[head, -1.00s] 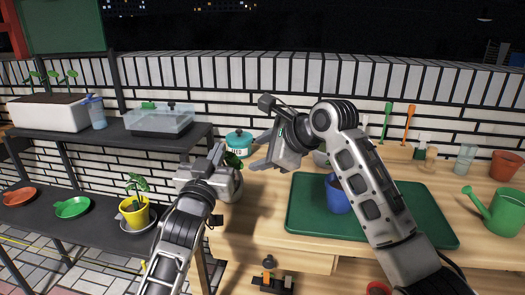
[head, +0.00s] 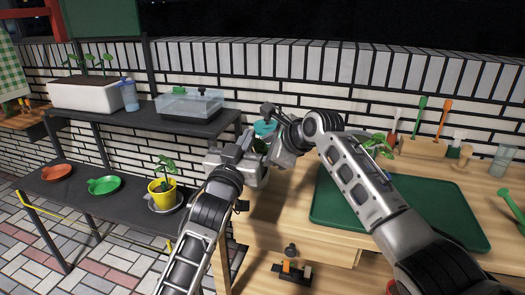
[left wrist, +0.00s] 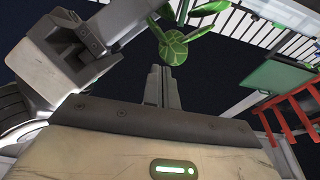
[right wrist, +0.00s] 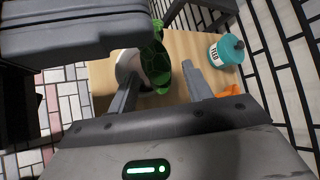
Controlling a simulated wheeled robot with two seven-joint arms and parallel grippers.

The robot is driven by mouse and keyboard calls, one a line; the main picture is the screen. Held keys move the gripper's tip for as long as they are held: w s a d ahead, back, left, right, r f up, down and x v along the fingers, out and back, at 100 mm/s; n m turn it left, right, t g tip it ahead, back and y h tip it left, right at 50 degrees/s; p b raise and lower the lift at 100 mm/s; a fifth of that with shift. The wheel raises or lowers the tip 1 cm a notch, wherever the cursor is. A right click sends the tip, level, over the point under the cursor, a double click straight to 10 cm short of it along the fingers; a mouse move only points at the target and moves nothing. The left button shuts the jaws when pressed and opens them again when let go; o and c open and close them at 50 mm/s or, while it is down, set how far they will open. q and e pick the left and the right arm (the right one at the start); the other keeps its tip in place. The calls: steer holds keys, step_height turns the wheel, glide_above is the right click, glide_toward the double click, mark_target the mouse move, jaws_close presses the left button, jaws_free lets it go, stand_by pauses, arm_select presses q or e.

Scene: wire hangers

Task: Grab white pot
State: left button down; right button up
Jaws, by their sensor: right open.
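A white pot (right wrist: 128,66) with a green plant shows partly in the right wrist view, beside the left finger of my right gripper (right wrist: 160,88). That gripper is open, and green leaves (right wrist: 160,72) show between its fingers. My left gripper (left wrist: 166,72) has its fingers close together, with striped green leaves (left wrist: 174,42) just past their tips. Whether they touch the leaves I cannot tell. In the head view, my left gripper (head: 246,150) and right gripper (head: 276,150) are close together and hide the pot.
A teal-lidded jar (right wrist: 226,52) stands on the wooden table. A green tray (head: 335,205) lies there, partly behind my right arm. A black shelf (head: 140,122) at the left holds a clear box (head: 190,105) and a yellow pot (head: 163,193). Tools (head: 420,115) stand at the back right.

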arm_select(q)
steer(key=shift+w+f, duration=0.1)
steer(key=shift+f, duration=0.65)
arm_select(e)
steer(key=shift+x, duration=1.05)
jaws_close()
arm_select(q)
steer(key=shift+r, duration=0.65)
arm_select(e)
steer(key=shift+f, duration=0.15)
arm_select(q)
steer(key=shift+a, duration=0.1)
steer(key=v, duration=1.2)
steer(key=shift+r, duration=0.35)
arm_select(e)
steer(key=shift+f, duration=0.2)
